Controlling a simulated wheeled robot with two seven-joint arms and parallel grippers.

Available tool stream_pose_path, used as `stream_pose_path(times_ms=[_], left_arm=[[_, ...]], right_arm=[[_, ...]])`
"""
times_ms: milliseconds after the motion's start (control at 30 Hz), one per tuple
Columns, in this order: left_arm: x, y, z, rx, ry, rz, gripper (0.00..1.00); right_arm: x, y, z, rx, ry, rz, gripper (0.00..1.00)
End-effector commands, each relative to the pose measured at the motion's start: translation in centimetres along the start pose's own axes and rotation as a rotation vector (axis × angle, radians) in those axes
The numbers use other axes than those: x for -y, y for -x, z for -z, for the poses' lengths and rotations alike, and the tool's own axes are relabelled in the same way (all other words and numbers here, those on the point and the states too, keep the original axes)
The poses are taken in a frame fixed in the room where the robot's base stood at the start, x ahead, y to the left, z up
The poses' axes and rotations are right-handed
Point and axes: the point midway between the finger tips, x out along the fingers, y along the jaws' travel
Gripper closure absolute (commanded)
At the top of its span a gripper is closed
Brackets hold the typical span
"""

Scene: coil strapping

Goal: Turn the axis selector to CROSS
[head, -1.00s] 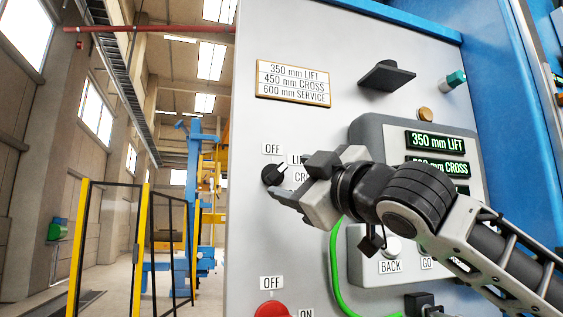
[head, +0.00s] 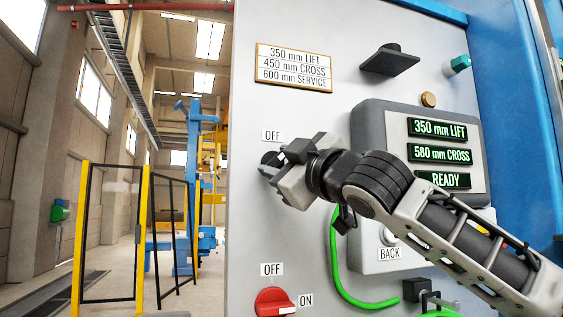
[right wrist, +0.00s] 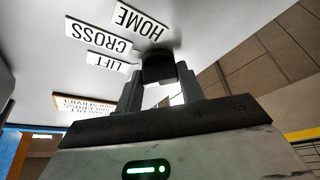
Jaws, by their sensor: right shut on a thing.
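The axis selector is a black knob (right wrist: 158,66) on the grey panel, below the OFF label (head: 272,135). My right gripper (right wrist: 160,84) is shut on it, one finger on each side. In the head view my right gripper (head: 275,168) covers most of the knob, and its pointer direction cannot be told. In the right wrist view the CROSS label (right wrist: 109,39) appears upside down, between the HOME label (right wrist: 141,19) and the LIFT label (right wrist: 107,62). The left gripper is not in view.
A display (head: 440,153) reads 350 mm LIFT, 580 mm CROSS and READY. A plate (head: 294,67) lists 450 mm CROSS. A red rotary switch (head: 273,303) sits below the gripper. A green cable (head: 338,265) and a black ledge (head: 390,60) stand out from the panel.

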Motion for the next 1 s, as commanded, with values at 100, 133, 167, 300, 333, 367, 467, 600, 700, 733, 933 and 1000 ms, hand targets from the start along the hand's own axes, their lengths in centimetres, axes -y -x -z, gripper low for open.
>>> stream_pose_path(times_ms=[100,133,167,300,333,367,467,600,700,733,933,1000], left_arm=[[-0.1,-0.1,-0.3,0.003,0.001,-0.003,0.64],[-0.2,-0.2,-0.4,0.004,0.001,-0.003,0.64],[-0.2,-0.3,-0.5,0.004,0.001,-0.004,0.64],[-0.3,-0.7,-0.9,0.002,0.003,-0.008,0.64],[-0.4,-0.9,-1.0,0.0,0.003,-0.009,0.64],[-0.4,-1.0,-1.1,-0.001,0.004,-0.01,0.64],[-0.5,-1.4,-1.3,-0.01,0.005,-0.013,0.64],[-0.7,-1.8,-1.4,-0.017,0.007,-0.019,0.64],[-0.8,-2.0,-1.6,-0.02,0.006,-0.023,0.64],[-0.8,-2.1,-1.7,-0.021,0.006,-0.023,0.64],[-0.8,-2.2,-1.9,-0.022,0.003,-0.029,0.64],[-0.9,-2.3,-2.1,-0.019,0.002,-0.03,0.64]], right_arm=[[0.2,0.0,-0.1,0.0,-0.015,-0.004,0.85],[0.2,0.0,-0.1,0.0,-0.021,-0.006,0.85],[0.3,0.0,-0.1,0.0,-0.029,-0.009,0.85],[0.5,0.1,-0.3,0.0,-0.087,-0.031,0.85],[0.5,0.1,-0.3,0.001,-0.102,-0.038,0.85],[0.5,0.1,-0.3,0.001,-0.121,-0.046,0.85],[0.7,0.1,-0.3,0.0,-0.192,-0.072,0.85],[0.8,0.1,-0.4,0.001,-0.302,-0.118,0.85],[0.8,0.0,-0.3,0.001,-0.38,-0.151,0.85],[0.8,0.0,-0.2,0.001,-0.405,-0.161,0.85],[0.8,-0.1,-0.2,0.004,-0.545,-0.219,0.85],[0.7,-0.1,-0.1,0.003,-0.586,-0.236,0.85]])
